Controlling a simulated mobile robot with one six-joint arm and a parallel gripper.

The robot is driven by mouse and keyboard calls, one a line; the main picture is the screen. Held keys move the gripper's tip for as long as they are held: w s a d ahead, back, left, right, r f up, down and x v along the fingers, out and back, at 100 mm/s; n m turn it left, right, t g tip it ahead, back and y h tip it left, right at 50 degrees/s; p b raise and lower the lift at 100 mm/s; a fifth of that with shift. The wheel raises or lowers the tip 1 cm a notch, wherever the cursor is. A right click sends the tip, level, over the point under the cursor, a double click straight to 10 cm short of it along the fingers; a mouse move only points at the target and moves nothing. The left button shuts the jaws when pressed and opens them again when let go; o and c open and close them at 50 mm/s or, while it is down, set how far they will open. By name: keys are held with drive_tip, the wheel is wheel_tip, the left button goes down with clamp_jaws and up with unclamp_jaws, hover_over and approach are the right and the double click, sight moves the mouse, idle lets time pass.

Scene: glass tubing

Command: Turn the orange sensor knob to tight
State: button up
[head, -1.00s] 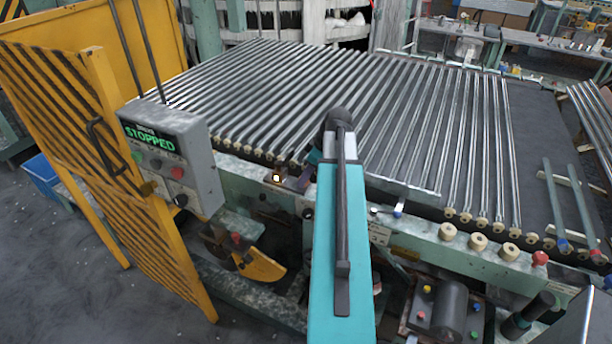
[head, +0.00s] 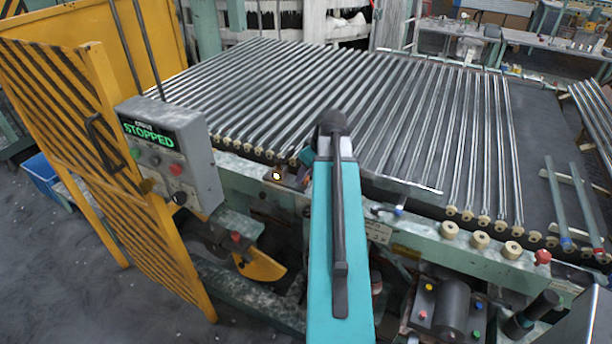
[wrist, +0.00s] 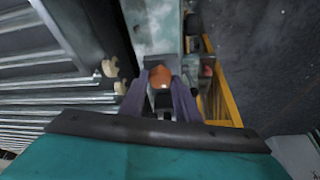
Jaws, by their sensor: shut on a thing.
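The orange sensor knob (wrist: 160,77) shows in the wrist view, between the two purple fingers of my gripper (wrist: 161,97). The fingers are shut on the knob, one on each side. In the head view my teal arm reaches over the machine's front rail and hides the knob and the gripper. I cannot tell from these views how far the knob is turned.
A grey control box (head: 170,152) reads STOPPED, left of my arm. A yellow slatted guard (head: 110,185) stands further left. Rows of glass tubes (head: 290,90) lie on the conveyor behind. Cream rollers (head: 481,240) line the front rail at right.

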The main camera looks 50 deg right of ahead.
drive_tip(key=m, duration=0.2)
drive_tip(key=m+h, duration=0.1)
drive_tip(key=m, duration=0.1)
drive_tip(key=m+h, duration=0.1)
drive_tip(key=m, duration=0.1)
drive_tip(key=shift+w+a+m+b, duration=0.15)
drive_tip(key=shift+a+m+b, duration=0.15)
drive_tip(key=m+g, duration=0.1)
drive_tip(key=m, duration=0.1)
drive_tip(key=m+h, duration=0.1)
drive_tip(key=m, duration=0.1)
drive_tip(key=m+g+h, duration=0.1)
drive_tip(key=m, duration=0.2)
drive_tip(key=shift+w+a+g, duration=0.1)
drive_tip(key=shift+w+g, duration=0.15)
drive_tip(key=shift+g, duration=0.05)
drive_tip(key=m, duration=0.1)
drive_tip(key=m+g+b, duration=0.1)
drive_tip(key=m, duration=0.1)
drive_tip(key=m+g, duration=0.1)
drive_tip(key=m, duration=0.1)
drive_tip(key=shift+w+h+b, duration=0.25)
drive_tip(key=shift+h+b, duration=0.05)
drive_tip(key=shift+b, duration=0.05)
drive_tip(key=shift+m+g+b, duration=0.65)
drive_tip(key=shift+m+g, duration=0.35)
drive_tip(key=shift+m, duration=1.7)
drive_tip(key=o, duration=1)
drive_tip(key=shift+y, duration=0.4)
drive_tip(key=shift+r, duration=0.15)
